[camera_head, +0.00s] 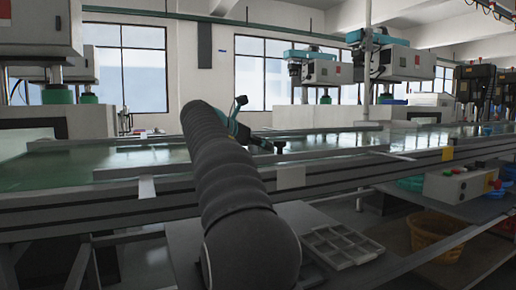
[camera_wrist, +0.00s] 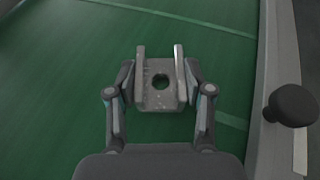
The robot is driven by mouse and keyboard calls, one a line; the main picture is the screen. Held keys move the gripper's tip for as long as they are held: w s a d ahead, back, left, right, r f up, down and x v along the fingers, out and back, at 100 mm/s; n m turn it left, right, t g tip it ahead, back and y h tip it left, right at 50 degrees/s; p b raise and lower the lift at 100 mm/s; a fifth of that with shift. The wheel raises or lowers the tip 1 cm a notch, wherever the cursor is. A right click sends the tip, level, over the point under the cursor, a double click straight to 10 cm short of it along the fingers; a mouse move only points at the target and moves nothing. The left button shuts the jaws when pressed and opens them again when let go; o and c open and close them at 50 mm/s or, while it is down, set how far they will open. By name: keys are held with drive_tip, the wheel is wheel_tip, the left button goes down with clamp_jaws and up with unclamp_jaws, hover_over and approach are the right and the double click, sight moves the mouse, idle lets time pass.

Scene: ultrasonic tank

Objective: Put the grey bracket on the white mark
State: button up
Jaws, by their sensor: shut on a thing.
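The grey bracket (camera_wrist: 158,101) shows in the wrist view, a metal piece with a round hole in its base and two upright side walls. My gripper (camera_wrist: 159,76) has one finger on each side of it and is shut on it. In the head view my gripper (camera_head: 279,147) is small and dark, beyond my arm and over the green belt (camera_head: 120,160); the bracket cannot be made out there. Whether the bracket touches the belt is unclear. Pale lines cross the belt in the wrist view, but I cannot tell which pale patch is the white mark.
A metal rail (camera_wrist: 268,90) with a dark round knob (camera_wrist: 291,105) runs along the right in the wrist view. In the head view a grey compartment tray (camera_head: 340,246) sits below the belt, and a control box with buttons (camera_head: 460,185) is at the right.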

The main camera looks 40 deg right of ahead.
drive_tip(key=o, duration=1.3)
drive_tip(key=shift+c, duration=0.2)
drive_tip(key=shift+a+r, duration=0.1)
drive_tip(key=shift+r, duration=0.05)
drive_tip(key=p+v, duration=0.1)
drive_tip(key=v, duration=1)
drive_tip(key=shift+s+a+r+p, duration=0.1)
drive_tip(key=shift+s+a+p, duration=0.05)
drive_tip(key=shift+a+p, duration=0.2)
